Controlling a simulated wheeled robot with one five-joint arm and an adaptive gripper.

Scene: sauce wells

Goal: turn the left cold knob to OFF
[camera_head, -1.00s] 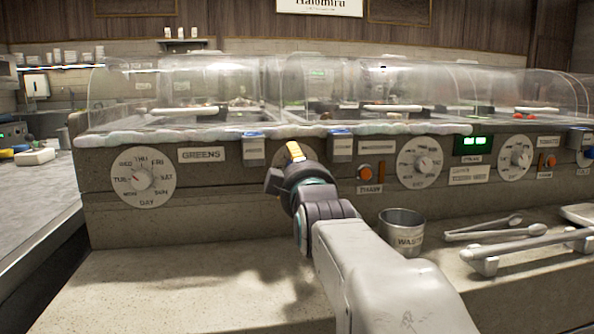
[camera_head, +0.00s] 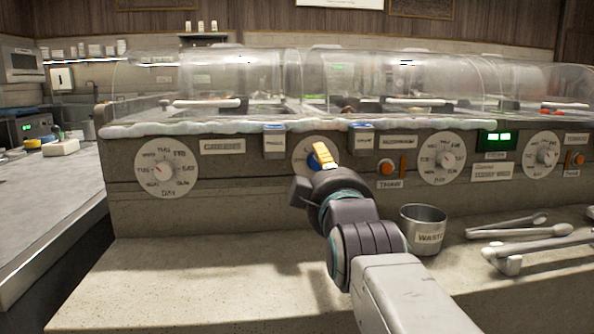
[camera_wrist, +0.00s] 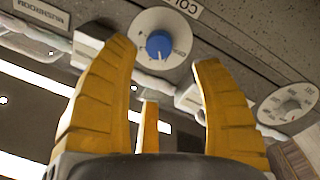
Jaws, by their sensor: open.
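The left cold knob (camera_head: 313,162) is blue, on a white round dial (camera_head: 300,148) on the counter front, partly hidden behind my gripper (camera_head: 324,157) in the head view. The knob looks apart from the fingers. The OFF mark is too small to read.
A DAY dial (camera_head: 167,168) is at left; another white dial (camera_head: 441,158) and an orange-red button (camera_head: 387,167) are at right. The ledge's left part is clear.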

